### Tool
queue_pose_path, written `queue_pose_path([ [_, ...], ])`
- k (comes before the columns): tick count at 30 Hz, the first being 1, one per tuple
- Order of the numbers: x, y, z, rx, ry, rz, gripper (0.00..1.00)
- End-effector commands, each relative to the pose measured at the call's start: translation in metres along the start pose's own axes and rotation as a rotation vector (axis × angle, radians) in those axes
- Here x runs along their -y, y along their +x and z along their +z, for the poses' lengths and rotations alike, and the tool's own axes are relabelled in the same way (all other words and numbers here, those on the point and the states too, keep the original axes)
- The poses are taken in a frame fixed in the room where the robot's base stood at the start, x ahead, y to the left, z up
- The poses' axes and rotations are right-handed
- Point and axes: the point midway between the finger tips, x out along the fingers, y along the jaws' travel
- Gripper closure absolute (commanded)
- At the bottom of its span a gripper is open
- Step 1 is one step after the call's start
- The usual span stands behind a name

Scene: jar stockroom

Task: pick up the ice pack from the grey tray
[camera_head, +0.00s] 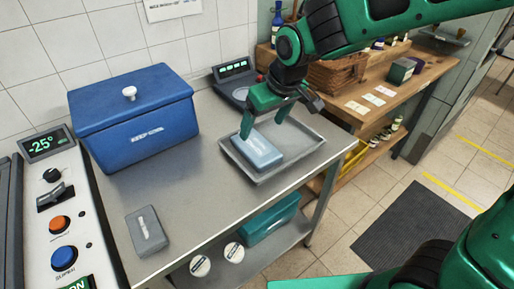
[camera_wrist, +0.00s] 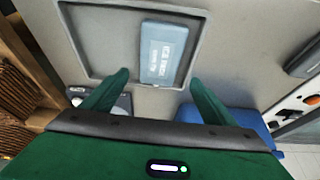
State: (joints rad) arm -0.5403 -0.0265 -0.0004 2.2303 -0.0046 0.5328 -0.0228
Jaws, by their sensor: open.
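The ice pack (camera_head: 257,151) is a light blue-grey block lying in the grey tray (camera_head: 311,142) on the steel table. In the wrist view the ice pack (camera_wrist: 165,52) lies inside the tray (camera_wrist: 98,40), near one wall, with pale lettering on its face. My gripper (camera_head: 265,122) is above the tray, with its green fingers pointing down over the ice pack. In the wrist view my open gripper (camera_wrist: 160,78) has one finger on each side of the near end of the ice pack. I cannot tell whether the fingers touch it.
A blue cooler box (camera_head: 135,118) with a white knob stands left on the table (camera_head: 190,190). A small scale (camera_head: 233,80) is behind the tray. A grey flat box (camera_head: 147,230) lies at the front. A control panel (camera_head: 65,215) is at far left, a wooden shelf (camera_head: 400,75) at right.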

Motion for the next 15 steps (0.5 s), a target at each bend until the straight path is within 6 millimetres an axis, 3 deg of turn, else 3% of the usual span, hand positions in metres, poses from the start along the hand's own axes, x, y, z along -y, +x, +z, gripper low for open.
queue_pose_path([
  [6,-0.002,0.033,0.002,0.005,0.003,0.002,0.20],
  [15,-0.003,0.054,0.003,0.004,0.005,0.002,0.20],
])
